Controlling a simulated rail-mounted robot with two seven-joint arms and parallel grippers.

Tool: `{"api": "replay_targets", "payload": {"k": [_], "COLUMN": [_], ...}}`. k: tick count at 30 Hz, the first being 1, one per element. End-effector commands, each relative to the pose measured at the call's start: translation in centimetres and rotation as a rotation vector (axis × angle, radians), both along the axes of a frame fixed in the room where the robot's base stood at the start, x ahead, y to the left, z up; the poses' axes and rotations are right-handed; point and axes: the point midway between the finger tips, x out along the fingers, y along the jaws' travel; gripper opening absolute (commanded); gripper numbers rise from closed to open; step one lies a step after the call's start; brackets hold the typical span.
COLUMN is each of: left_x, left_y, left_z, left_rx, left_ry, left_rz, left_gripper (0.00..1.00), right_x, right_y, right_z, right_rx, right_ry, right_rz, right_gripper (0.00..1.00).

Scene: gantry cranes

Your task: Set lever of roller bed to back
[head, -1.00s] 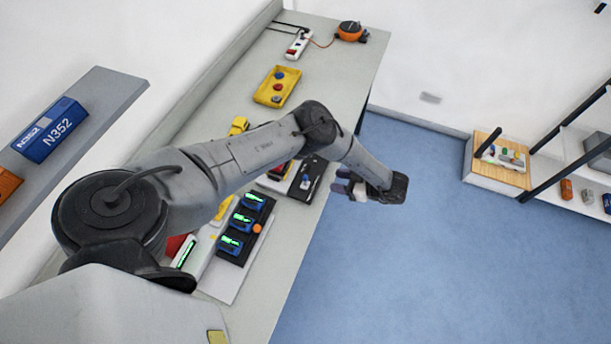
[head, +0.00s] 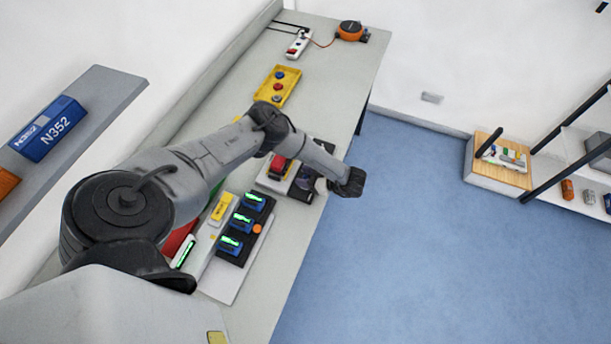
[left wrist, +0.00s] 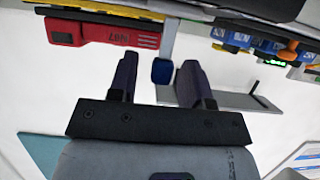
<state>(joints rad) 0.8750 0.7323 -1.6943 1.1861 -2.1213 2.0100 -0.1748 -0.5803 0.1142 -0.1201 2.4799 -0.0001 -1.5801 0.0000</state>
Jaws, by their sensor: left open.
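The lever's setting cannot be read. My right gripper is not in view.
A black board with blue modules (head: 243,228) lies nearer on the table (head: 262,290). A yellow button box (head: 278,86) stands farther back. The blue floor (head: 430,240) to the right is clear.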

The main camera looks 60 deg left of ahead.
Motion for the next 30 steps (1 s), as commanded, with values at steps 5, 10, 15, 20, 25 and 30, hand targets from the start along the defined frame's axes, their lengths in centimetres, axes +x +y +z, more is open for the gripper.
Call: {"api": "replay_targets", "payload": {"k": [5, 10, 15, 20, 25, 30], "left_x": [0.0, 0.0, 0.0, 0.0, -0.1, -0.7], "left_y": [0.0, 0.0, 0.0, 0.0, -0.1, -0.7], "left_z": [0.0, 0.0, 0.0, 0.0, 0.1, 0.4], "left_rx": [0.0, 0.0, 0.0, 0.0, 0.008, 0.105], "left_ry": [0.0, 0.0, 0.0, 0.0, -0.009, -0.111], "left_rz": [0.0, 0.0, 0.0, 0.0, -0.001, -0.004], "left_gripper": [0.45, 0.33, 0.17, 0.02, 0.0, 0.0], "right_x": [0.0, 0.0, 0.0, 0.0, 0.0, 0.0], "right_y": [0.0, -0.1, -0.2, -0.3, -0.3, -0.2], "right_z": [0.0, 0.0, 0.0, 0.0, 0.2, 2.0], "right_rx": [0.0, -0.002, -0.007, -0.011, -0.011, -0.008], "right_ry": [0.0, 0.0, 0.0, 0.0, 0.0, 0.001], "right_rz": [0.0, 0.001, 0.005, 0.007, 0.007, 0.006], "right_gripper": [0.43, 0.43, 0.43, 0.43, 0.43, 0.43]}}
